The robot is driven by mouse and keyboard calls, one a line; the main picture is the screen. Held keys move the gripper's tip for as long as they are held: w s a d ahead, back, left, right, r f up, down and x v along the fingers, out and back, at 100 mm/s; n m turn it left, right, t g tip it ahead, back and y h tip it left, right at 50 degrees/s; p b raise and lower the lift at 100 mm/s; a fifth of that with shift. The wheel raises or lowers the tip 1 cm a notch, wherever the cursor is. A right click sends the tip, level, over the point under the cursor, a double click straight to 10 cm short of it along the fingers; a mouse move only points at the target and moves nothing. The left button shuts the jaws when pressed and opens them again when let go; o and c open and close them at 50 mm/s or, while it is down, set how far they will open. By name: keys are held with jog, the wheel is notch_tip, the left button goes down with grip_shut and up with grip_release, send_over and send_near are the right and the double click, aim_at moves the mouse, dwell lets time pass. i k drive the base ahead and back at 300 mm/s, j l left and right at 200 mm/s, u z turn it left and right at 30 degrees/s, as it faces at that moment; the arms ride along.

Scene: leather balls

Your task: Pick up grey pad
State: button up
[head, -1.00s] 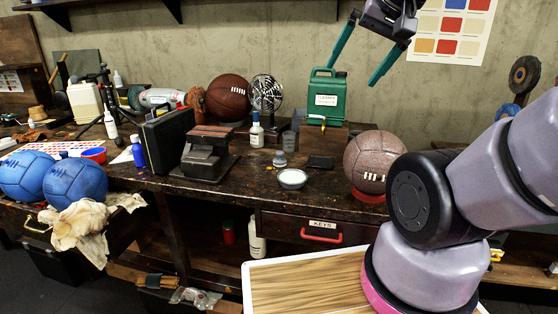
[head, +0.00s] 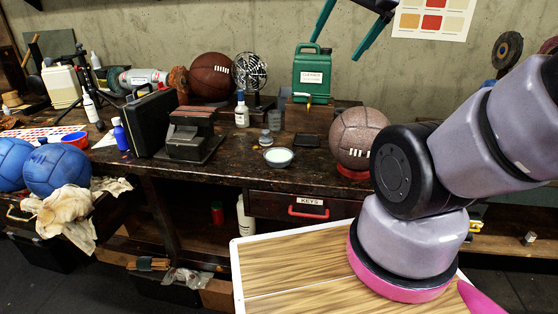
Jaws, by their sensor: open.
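A small dark grey flat pad (head: 306,140) lies on the workbench (head: 235,160), between the white bowl and the brown-grey leather ball. It is the likeliest grey pad, though its material is too small to tell. My gripper (head: 337,48) hangs at the top of the head view, with its two green fingers spread apart and nothing between them. It is well above the bench, in front of the wall and apart from the pad. The upper part of the gripper is cut off by the frame edge.
A white bowl (head: 278,157) and a leather ball (head: 357,138) on a red ring flank the pad. Behind stand a green canister (head: 311,76), a white bottle (head: 241,112) and a fan (head: 249,73). A black case (head: 150,120) stands left. Blue balls (head: 57,170) lie far left.

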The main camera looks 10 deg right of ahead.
aim_at(266, 141)
jog(key=i+j, duration=0.25)
jog(key=i+j+z, duration=0.1)
jog(key=i+j, duration=0.15)
jog(key=j, duration=0.2)
jog(key=i+j, duration=0.25)
jog(key=j, duration=0.15)
jog(key=i+j+z, duration=0.1)
jog(key=i+j, duration=0.15)
jog(key=j, duration=0.1)
